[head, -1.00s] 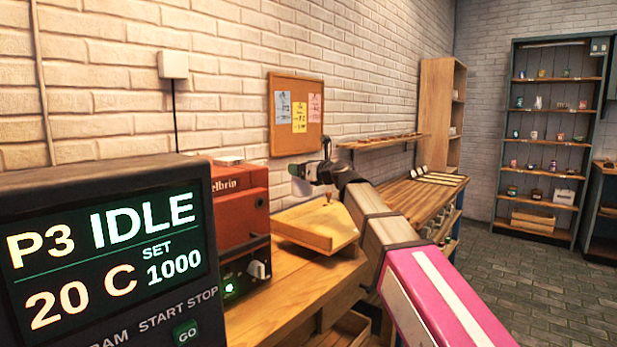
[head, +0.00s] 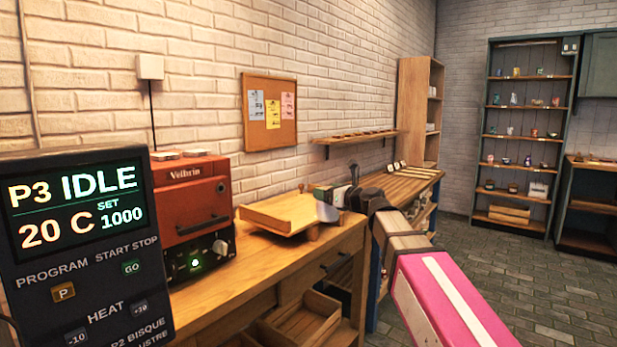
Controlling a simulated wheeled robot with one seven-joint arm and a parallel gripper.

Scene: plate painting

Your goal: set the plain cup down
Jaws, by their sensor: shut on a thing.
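My gripper (head: 334,196) is at the end of my arm, in the middle of the head view, by the right end of the wooden workbench. It is shut on a small pale thing, the plain cup (head: 326,212), which shows just below the jaws. The cup is small and partly hidden, and its exact tilt is hard to tell. It appears right of the sloped wooden tray (head: 262,222) on the bench. I cannot tell whether it touches anything beneath.
A red kiln (head: 190,200) stands on the workbench (head: 215,290) left of the tray. A dark control panel (head: 80,240) fills the left foreground. A slatted bench (head: 415,176) lies beyond my arm. Shelves of small pottery (head: 525,135) stand at the back right; the tiled floor before them is clear.

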